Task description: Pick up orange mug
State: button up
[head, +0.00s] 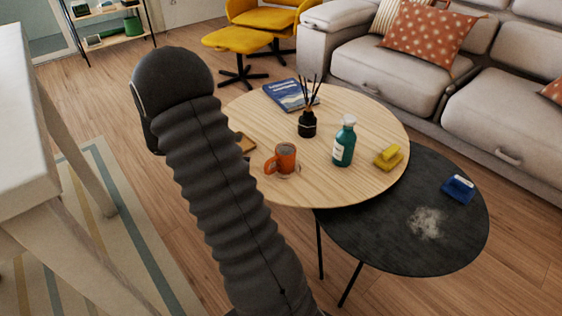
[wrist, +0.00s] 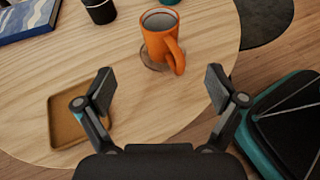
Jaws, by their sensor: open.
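The orange mug (head: 285,158) stands upright on the round light-wood table (head: 375,115), near its front edge. It seems to rest on a small round coaster (head: 295,169). In the wrist view the mug (wrist: 160,38) is ahead of my gripper, with its handle toward the lower right. My gripper (wrist: 160,88) is open and empty, its two fingers spread wide, and the mug is beyond the fingertips, not between them. In the head view my arm hides the gripper's fingers.
A brown tray (wrist: 66,120) lies left of the mug in the wrist view. On the table stand a black reed diffuser (head: 307,124), a teal bottle (head: 344,142), a blue book (head: 290,95) and yellow items (head: 388,157). A lower black table (head: 400,205) adjoins at right.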

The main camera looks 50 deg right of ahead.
send_near(283, 152)
jog(key=s, duration=0.1)
jog(key=s+d, duration=0.1)
jog(key=s, duration=0.1)
jog(key=shift+s+d+r, duration=0.1)
jog(key=shift+s+d, duration=0.1)
jog(key=shift+s, duration=0.05)
jog(key=shift+r+p+x, duration=0.1)
jog(key=shift+p+x, duration=0.05)
jog(key=shift+x, duration=1.25)
jog(key=shift+r+p+x, duration=0.15)
jog(key=shift+x, duration=1.25)
jog(key=shift+s, duration=0.15)
jog(key=shift+c, duration=0.3)
jog(key=c, duration=1.4)
jog(key=shift+c, duration=0.2)
jog(key=shift+r, duration=0.1)
